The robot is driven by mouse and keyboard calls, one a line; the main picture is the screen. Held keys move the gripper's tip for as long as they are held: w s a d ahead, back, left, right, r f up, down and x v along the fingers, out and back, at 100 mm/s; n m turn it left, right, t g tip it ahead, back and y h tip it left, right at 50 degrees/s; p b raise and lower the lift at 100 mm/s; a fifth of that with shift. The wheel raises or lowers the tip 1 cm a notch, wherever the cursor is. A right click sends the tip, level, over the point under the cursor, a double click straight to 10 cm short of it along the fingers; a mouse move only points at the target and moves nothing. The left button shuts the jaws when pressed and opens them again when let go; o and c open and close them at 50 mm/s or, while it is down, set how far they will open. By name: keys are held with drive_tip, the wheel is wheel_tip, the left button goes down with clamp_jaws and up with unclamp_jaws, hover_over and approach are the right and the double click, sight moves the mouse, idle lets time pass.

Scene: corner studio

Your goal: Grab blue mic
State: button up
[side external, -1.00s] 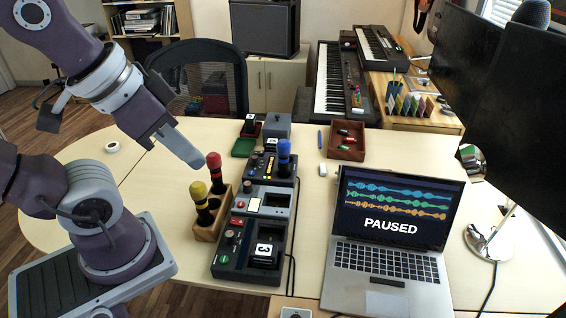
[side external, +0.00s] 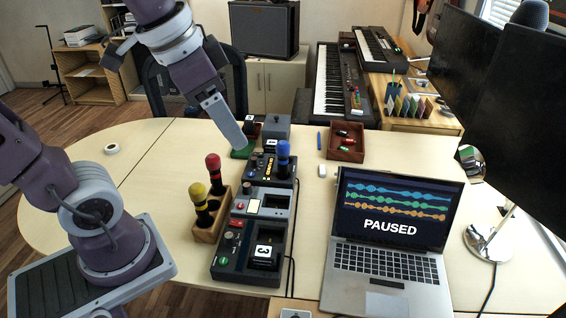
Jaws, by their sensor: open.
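The blue mic (side external: 283,158) stands upright at the right side of the rear black device (side external: 262,175). It has a blue head and a dark handle whose lower end is hidden. My gripper (side external: 239,143) is open and empty, pointing down to the right. It is to the left of the blue mic and a little above it in the picture, apart from it. One finger hides the other. The red mic (side external: 213,168) and the yellow mic (side external: 199,196) stand upright in a wooden holder (side external: 205,234) to the left of the devices.
A wooden tray (side external: 345,152) with small items is at the back right. A laptop (side external: 390,255) stands at the right.

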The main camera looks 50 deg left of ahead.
drive_tip(key=w+a+f+m+g, duration=0.2)
drive_tip(key=w+a+m, duration=0.25)
drive_tip(key=w, duration=0.75)
drive_tip(key=m+g, duration=0.2)
drive_tip(key=m, duration=0.6)
hover_over(283, 158)
drive_tip(key=f, duration=2.1)
drive_tip(key=shift+w+a+f, duration=0.3)
drive_tip(key=shift+a, duration=0.1)
drive_tip(key=shift+m+g, duration=0.25)
drive_tip(key=shift+g, duration=0.05)
drive_tip(key=f, duration=0.8)
drive_tip(key=shift+w+a+f, duration=0.15)
drive_tip(key=shift+w+a, duration=0.15)
clamp_jaws()
